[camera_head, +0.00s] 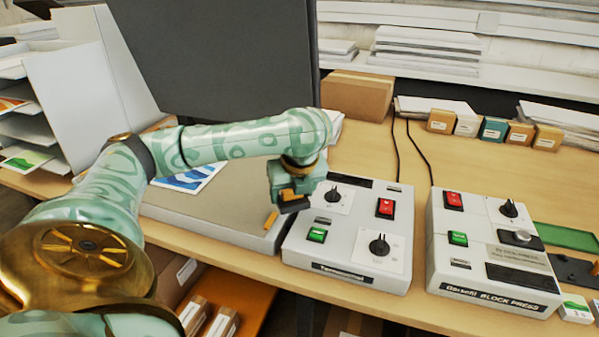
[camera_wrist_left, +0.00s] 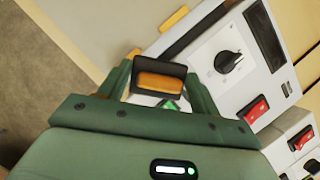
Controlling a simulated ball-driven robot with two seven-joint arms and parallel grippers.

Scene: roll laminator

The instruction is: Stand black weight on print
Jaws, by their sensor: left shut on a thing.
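The black weight (camera_head: 293,206), a small dark block with an orange face, is between the fingers of my left gripper (camera_head: 290,196). My left gripper is shut on it and holds it above the left edge of the grey control box. In the left wrist view the weight (camera_wrist_left: 159,84) shows between the two green fingers. A blue and white print (camera_head: 193,178) lies on the grey flat bed to the left, partly hidden behind my left arm. My right gripper is not in view.
The control box (camera_head: 350,235) has knobs and red and green buttons. A block press (camera_head: 487,250) stands right of it. An orange tab (camera_head: 271,219) sits at the bed's (camera_head: 215,212) right edge. A dark panel (camera_head: 225,60) rises behind my arm. Several small boxes (camera_head: 492,129) line the back.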

